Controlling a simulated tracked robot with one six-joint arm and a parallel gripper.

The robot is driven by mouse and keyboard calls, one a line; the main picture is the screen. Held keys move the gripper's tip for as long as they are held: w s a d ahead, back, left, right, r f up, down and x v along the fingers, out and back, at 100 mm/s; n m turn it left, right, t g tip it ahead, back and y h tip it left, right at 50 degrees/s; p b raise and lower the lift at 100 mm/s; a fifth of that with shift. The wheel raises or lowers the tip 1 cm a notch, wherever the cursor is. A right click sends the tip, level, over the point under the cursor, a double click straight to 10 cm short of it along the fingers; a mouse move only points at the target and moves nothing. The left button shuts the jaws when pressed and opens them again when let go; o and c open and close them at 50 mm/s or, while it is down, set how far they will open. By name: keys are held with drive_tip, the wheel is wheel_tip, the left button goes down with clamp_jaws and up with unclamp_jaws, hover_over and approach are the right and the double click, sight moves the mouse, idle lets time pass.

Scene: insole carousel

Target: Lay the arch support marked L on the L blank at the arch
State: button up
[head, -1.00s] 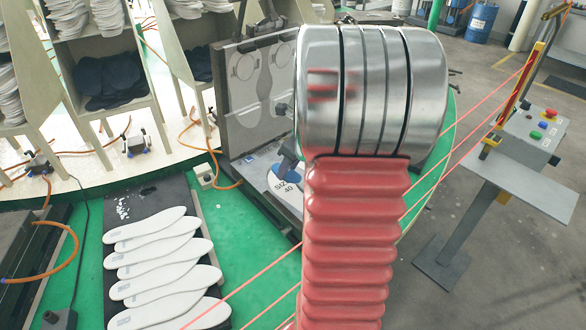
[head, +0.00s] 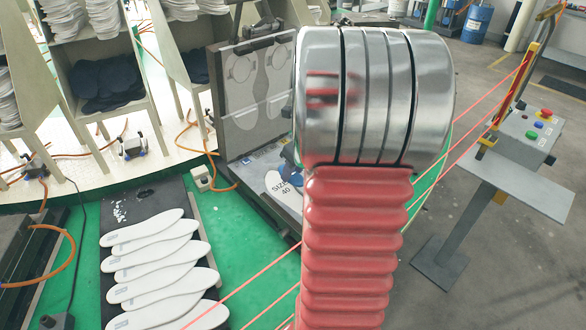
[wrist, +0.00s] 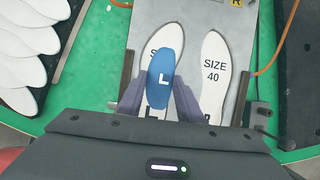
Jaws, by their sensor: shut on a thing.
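The arch support (wrist: 165,80) is a blue oval pad marked with a white L. My gripper (wrist: 159,98) is shut on it, one dark finger on each side. In the wrist view the support lies over the middle of the left white blank (wrist: 170,34) and hides most of its size print. An L shows at that blank's near end. I cannot tell whether the support touches the blank. In the head view my arm hides the gripper and most of the support; part of a white blank (head: 281,188) printed SIZE 40 shows beside it.
A second blank (wrist: 214,68), printed SIZE 40, lies close on the right on the same plate. The mould's raised lid (head: 232,125) stands behind. White insoles (head: 160,275) lie on a dark board at left. A control box (head: 525,135) stands at right.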

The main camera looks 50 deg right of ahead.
drive_tip(key=shift+f, duration=3.95)
drive_tip(key=shift+s+a+f, duration=0.1)
drive_tip(key=shift+s+f, duration=0.05)
drive_tip(key=shift+f, duration=0.05)
drive_tip(key=o, duration=1)
drive_tip(key=shift+o, duration=0.4)
drive_tip(key=shift+s+r, duration=0.2)
drive_tip(key=shift+r, duration=0.2)
drive_tip(key=v, duration=1.3)
drive_tip(key=shift+w+r, duration=0.2)
drive_tip(key=shift+r, duration=0.15)
